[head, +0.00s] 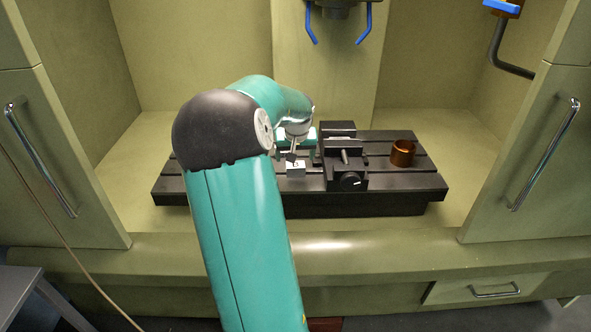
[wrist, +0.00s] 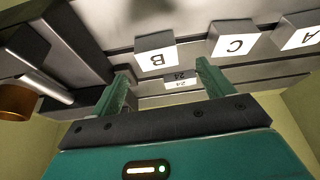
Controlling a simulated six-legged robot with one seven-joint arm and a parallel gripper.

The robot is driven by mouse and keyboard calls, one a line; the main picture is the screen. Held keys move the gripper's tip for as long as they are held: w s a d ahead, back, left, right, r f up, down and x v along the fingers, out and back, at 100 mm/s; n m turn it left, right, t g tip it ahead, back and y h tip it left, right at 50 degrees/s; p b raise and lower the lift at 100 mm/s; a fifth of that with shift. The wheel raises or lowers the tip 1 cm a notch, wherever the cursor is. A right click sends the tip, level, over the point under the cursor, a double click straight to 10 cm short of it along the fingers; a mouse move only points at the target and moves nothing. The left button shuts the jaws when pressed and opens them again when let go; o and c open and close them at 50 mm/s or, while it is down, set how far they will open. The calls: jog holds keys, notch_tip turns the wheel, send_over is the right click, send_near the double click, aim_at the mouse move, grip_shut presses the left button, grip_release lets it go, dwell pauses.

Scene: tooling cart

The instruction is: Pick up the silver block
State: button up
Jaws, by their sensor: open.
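A small silver-grey block (head: 296,169) sits on the dark slotted bed, just left of the vise in the head view. In the wrist view a silver-grey block marked B (wrist: 155,42) shows beyond my fingertips, roughly in line with the gap between them. Similar grey blocks marked C (wrist: 234,31) and A (wrist: 297,26) stand to its right; my arm hides that area in the head view. My gripper (wrist: 162,68) is open, its two teal fingers apart with nothing held between them. I cannot tell whether a finger touches block B.
The dark vise (head: 345,165) stands close beside the block. A copper-brown ring (head: 403,153) sits on the bed (head: 425,185) farther right. Cabinet walls enclose the bed at the sides and back. A spindle with blue nozzles (head: 338,12) hangs above.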

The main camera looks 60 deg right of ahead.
aim_at(296, 164)
jog(key=shift+x, duration=3.1)
jog(key=shift+s+d+r, duration=0.1)
jog(key=shift+s, duration=0.05)
jog(key=c, duration=1.2)
